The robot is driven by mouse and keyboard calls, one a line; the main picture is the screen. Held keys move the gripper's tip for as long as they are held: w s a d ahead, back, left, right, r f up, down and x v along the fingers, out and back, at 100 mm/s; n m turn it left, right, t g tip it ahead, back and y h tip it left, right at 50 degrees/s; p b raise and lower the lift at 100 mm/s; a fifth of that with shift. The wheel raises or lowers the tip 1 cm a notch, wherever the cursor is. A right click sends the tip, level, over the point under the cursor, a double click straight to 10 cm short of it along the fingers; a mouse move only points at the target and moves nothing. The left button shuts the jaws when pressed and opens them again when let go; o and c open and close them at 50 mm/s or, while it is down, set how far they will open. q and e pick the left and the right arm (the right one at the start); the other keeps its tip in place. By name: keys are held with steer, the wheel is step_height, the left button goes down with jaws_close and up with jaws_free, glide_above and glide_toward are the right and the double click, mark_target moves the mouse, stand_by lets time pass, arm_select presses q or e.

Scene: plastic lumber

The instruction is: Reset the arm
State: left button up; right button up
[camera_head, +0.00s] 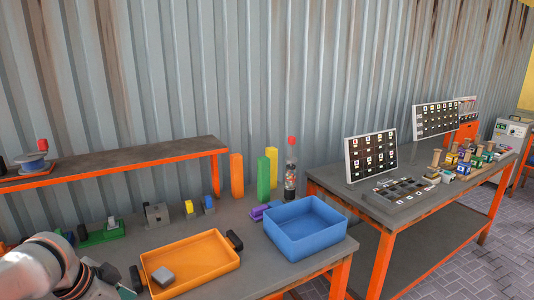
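My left arm enters at the lower left. Its dark end, my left gripper (115,278), is beside the left black handle of the orange tray (204,275). The fingers are small and partly cut by the arm, so I cannot tell whether they are open or touching the handle. A grey block (163,277) lies in the tray. My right gripper is not in view.
A blue bin (305,233) stands right of the tray. A shelf (120,160) runs along the left. Another table (425,215) with label boards stands right.

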arm_select(q)
steer(key=s+d+f+m+t, duration=0.1)
steer(key=s+d+f+t, duration=0.1)
steer(key=d+f+t, duration=0.4)
steer(key=s+a+f+n+g+y, duration=0.1)
steer(key=s+a+f+g+y, duration=0.1)
steer(key=s+a+f+y, duration=0.3)
steer(key=s+a+f+n+g+y, duration=0.1)
steer(key=s+a+f+g+y, duration=0.1)
steer(key=s+a, duration=0.5)
steer(key=w+d+f+n+t+h, duration=0.1)
steer(key=d+f+n+t+h, duration=0.2)
steer(key=d+f+h, duration=0.4)
steer(key=d+f+t, duration=0.1)
steer(key=d+f, duration=0.5)
steer(key=d, duration=0.4)
steer(key=shift+w+f, duration=0.15)
steer(key=shift+f, duration=0.15)
